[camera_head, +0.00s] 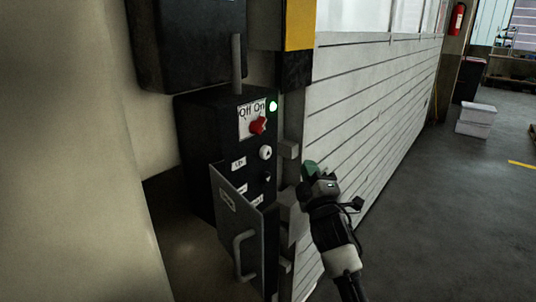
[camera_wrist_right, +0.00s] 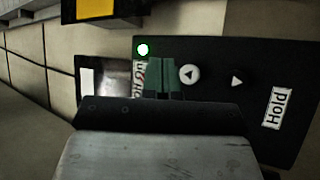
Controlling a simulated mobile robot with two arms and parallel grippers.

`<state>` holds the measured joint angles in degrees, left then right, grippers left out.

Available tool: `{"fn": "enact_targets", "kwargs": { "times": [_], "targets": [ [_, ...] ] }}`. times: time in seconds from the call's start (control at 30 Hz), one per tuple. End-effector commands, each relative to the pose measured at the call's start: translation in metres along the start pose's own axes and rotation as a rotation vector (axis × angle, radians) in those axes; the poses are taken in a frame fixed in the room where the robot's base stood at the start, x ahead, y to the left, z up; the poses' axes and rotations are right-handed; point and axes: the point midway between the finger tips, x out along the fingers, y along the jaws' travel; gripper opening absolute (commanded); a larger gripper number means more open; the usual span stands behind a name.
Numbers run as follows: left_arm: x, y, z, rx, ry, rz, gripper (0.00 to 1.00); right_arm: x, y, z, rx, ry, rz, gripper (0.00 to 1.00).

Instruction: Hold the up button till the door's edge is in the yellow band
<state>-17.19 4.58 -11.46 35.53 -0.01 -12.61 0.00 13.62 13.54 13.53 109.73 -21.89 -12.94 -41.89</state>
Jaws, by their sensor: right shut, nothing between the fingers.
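The black control box (camera_head: 225,130) has a red Off/On switch (camera_head: 257,125) turned towards On and a lit green lamp (camera_head: 273,106). Below the switch is the white up button (camera_head: 265,152), with a dark button (camera_head: 266,177) under it. My right gripper (camera_head: 310,168), with green fingertips, is shut and empty, to the right of the buttons. In the right wrist view its fingertips (camera_wrist_right: 165,78) appear beside the white arrow button (camera_wrist_right: 190,74); I cannot tell whether they touch it. The white slatted door (camera_head: 370,105) stands behind; its bottom edge is not clear. The yellow band (camera_head: 300,25) is on the post. My left gripper is not in view.
The box's open cover (camera_head: 235,220) with a handle juts out below the buttons. A second dark box (camera_head: 190,45) hangs above. White boxes (camera_head: 476,120) and a red extinguisher (camera_head: 457,18) are far right.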

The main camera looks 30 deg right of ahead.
Motion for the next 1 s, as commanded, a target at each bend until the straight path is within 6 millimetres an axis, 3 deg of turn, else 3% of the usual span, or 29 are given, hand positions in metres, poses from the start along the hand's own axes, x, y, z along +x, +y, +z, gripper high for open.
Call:
{"fn": "enact_targets", "kwargs": {
  "times": [0.6,1.0],
  "targets": [
    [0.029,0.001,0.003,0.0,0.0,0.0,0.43,0.052,-0.04,-0.038,0.002,0.0,0.0,0.0],
    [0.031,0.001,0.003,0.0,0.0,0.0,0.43,0.058,-0.042,-0.043,0.0,0.001,0.0,0.0]
  ]
}}
